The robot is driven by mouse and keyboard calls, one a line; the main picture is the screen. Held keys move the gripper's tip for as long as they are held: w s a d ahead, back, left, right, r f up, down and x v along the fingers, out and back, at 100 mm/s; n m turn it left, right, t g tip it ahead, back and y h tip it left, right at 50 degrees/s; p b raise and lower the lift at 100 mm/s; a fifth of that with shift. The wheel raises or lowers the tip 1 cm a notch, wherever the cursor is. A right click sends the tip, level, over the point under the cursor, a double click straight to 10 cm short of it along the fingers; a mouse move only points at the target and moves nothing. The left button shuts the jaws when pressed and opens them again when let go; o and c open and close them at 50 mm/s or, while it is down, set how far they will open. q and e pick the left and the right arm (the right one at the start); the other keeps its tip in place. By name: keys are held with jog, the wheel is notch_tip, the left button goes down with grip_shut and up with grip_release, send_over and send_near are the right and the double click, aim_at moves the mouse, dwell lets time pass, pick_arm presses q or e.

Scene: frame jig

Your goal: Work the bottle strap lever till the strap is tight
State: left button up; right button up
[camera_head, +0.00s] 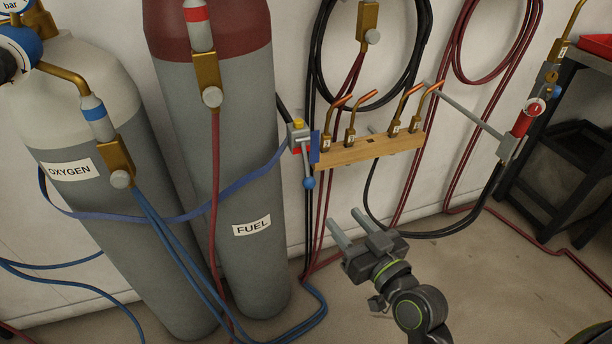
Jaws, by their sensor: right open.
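A blue strap (236,188) runs around the grey oxygen bottle (75,135) and the grey fuel bottle with a dark red top (240,110). It hangs in a sloping line across the fronts and rises to a ratchet (298,134) on the wall at the right. The ratchet's grey lever (307,163) points down and ends in a blue ball knob (309,183). My right gripper (348,222) is open and empty, below and to the right of the knob and apart from it. My left gripper is out of view.
A wooden rack (370,149) with several copper-tipped torches is on the wall just right of the lever. Blue hoses (170,235) and a red hose (214,200) hang in front of the bottles. A black shelf cart (560,150) stands at right. The floor around my right arm is mostly clear.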

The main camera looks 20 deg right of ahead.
aim_at(310, 179)
jog(key=x, duration=1.7)
jog(key=shift+w, duration=0.15)
grip_shut()
